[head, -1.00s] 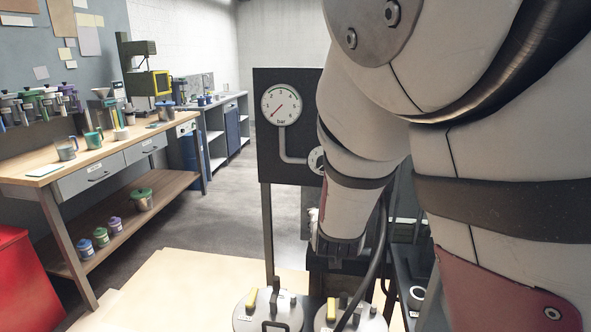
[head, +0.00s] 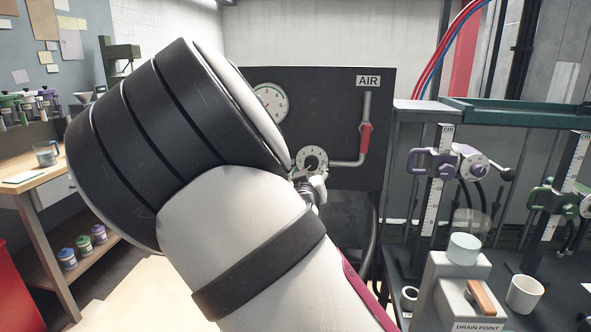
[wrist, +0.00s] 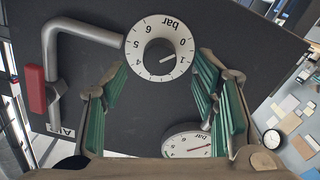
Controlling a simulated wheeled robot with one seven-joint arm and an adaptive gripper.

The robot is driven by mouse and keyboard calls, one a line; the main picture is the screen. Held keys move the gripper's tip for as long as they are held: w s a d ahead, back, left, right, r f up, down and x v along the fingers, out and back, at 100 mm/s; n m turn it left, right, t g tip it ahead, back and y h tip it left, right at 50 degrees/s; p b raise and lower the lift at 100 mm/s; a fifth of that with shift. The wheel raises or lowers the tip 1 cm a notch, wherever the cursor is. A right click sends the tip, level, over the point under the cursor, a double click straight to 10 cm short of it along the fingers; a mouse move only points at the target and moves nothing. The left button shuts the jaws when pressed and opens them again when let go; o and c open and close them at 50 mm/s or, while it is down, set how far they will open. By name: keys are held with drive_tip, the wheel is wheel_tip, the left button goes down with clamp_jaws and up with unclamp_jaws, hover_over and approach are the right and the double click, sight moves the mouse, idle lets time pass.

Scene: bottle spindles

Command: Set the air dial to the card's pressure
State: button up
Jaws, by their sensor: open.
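The air dial (wrist: 160,44) is a round white scale marked in bar with a dark knob at its centre. In the wrist view its pale pointer lies between 0 and 1, near the 1. In the head view the dial (head: 313,158) is on the black panel. My gripper (wrist: 160,78) is open, its green-padded fingers apart on either side below the knob, with nothing between them. In the head view my gripper (head: 311,190) is just below the dial, partly hidden by my arm. A bar gauge (wrist: 190,142) with a red needle shows partly. I cannot make out the card.
The black panel (head: 325,110) carries a pipe with a red valve handle (head: 365,140) and an AIR label (head: 368,81). A rack with purple clamps (head: 435,163), a white cup (head: 524,293) and a drain point block (head: 470,305) stand right. A workbench (head: 40,183) is left.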

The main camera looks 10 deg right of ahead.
sight(311, 166)
drive_tip(key=shift+x, duration=2.6)
drive_tip(key=c, duration=1.2)
drive_tip(key=shift+o, duration=0.2)
